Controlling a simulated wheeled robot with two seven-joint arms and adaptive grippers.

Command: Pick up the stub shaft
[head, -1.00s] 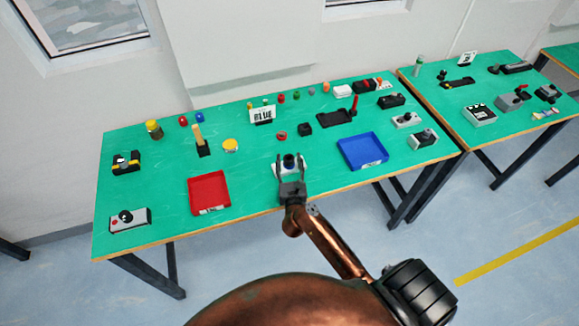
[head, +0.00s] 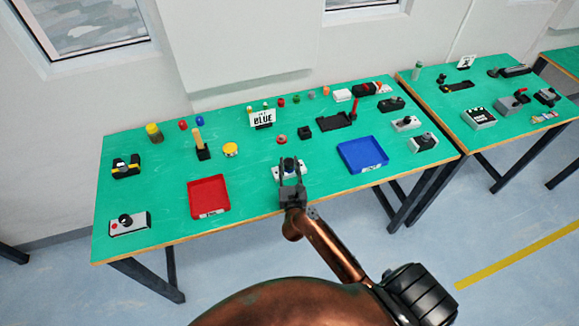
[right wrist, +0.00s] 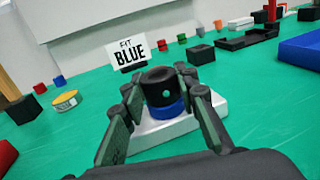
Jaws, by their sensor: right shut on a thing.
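A short black round piece (right wrist: 158,87) sits upright at the middle of the right wrist view, with a blue ring (right wrist: 165,110) under it and a white base (right wrist: 180,126) below. I take the black piece to be the stub shaft. My right gripper (right wrist: 167,88) has one finger on each side of it and is shut on it. In the head view the gripper (head: 291,172) reaches over the table's front edge to the same black piece (head: 289,163). Whether the piece is clear of its base I cannot tell. My left gripper is not in view.
A red tray (head: 208,196) lies to the left and a blue tray (head: 363,155) to the right. A "FIT BLUE" sign (head: 262,118) stands behind the gripper. Several small parts line the back of the green table (head: 255,190). Clear tabletop lies between red tray and gripper.

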